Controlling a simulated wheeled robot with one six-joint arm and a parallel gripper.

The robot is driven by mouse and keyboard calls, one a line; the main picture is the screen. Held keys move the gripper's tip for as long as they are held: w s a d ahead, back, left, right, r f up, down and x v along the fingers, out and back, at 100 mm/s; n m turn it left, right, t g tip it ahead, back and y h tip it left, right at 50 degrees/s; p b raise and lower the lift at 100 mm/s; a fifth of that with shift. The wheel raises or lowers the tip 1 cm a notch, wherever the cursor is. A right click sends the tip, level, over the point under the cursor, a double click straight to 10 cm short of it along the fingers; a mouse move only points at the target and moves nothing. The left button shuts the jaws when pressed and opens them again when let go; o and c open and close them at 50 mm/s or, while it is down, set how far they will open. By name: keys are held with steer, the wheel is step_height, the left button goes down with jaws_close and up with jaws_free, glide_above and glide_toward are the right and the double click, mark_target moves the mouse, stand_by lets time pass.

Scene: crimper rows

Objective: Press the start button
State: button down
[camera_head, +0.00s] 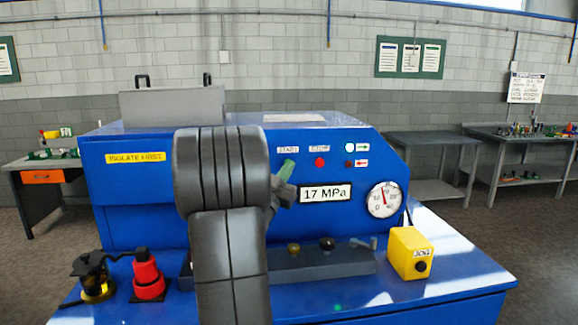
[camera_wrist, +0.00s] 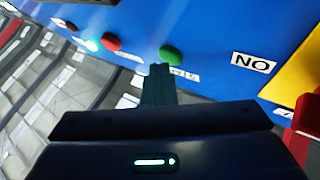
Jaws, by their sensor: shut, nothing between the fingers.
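The green start button (camera_wrist: 171,55) shows on the blue panel in the wrist view. My gripper (camera_wrist: 160,70) is shut and empty, its dark green fingertips right at the button's near edge. I cannot tell whether they touch it.
A lit white lamp (camera_head: 349,147) and a red lamp (camera_head: 349,163) sit right of the stop button. Below are a 17 MPa display (camera_head: 325,194) and a round gauge (camera_head: 384,199). A yellow box (camera_head: 410,252) and a red knob (camera_head: 147,275) stand on the blue ledge.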

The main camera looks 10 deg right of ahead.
steer(key=shift+s+f+b, duration=0.25)
steer(key=shift+s+b, duration=0.35)
steer(key=shift+s, duration=0.05)
steer(key=s+b, duration=0.2)
steer(key=s, duration=0.3)
steer(key=shift+s, duration=0.1)
stand_by(0.7)
steer(key=w+p, duration=0.1)
steer(key=p, duration=0.1)
steer(key=w+p, duration=0.1)
steer(key=shift+r+p, duration=0.3)
steer(key=shift+p, duration=0.05)
steer(key=shift+w+p, duration=0.1)
steer(key=shift+p, duration=0.75)
